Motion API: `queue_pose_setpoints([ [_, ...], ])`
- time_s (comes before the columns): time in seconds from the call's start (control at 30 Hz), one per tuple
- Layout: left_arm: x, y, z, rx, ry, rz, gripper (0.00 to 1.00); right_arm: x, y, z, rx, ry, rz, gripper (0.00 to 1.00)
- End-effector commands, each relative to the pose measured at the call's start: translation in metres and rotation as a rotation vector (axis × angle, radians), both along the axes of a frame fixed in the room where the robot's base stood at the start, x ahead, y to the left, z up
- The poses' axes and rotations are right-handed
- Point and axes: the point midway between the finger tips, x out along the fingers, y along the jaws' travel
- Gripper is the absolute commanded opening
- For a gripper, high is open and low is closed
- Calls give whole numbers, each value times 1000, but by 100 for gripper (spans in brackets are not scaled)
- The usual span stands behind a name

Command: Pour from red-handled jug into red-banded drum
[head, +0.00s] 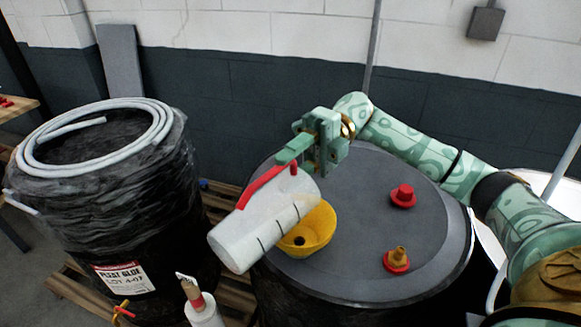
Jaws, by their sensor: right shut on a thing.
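The white jug with the red handle (265,222) is tipped on its side in the head view, above the top of the middle drum (350,170). My right gripper (300,157) is shut on its red handle. Dark marks run along the jug's side. A yellow funnel (312,232) stands on the drum lid, partly behind the jug. I cannot tell whether the jug touches the funnel, and no stream of liquid shows. The drum has a grey lid and dark sides; no red band shows on its visible part. My left gripper is not in view.
Two red fittings (402,196) (397,261) stand on the lid's right half. A film-wrapped drum (120,205) with a coiled hose (95,172) on top stands left. A white bottle (203,312) is at the bottom. A wall is behind.

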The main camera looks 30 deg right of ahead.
Motion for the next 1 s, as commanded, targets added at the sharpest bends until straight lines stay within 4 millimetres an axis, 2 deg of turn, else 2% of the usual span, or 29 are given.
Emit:
queue_pose_setpoints([
  [0.6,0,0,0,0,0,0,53,0,0,0,2,1,0,0],
  [1.0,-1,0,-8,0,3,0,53,1,-4,-1,37,14,0,0],
])
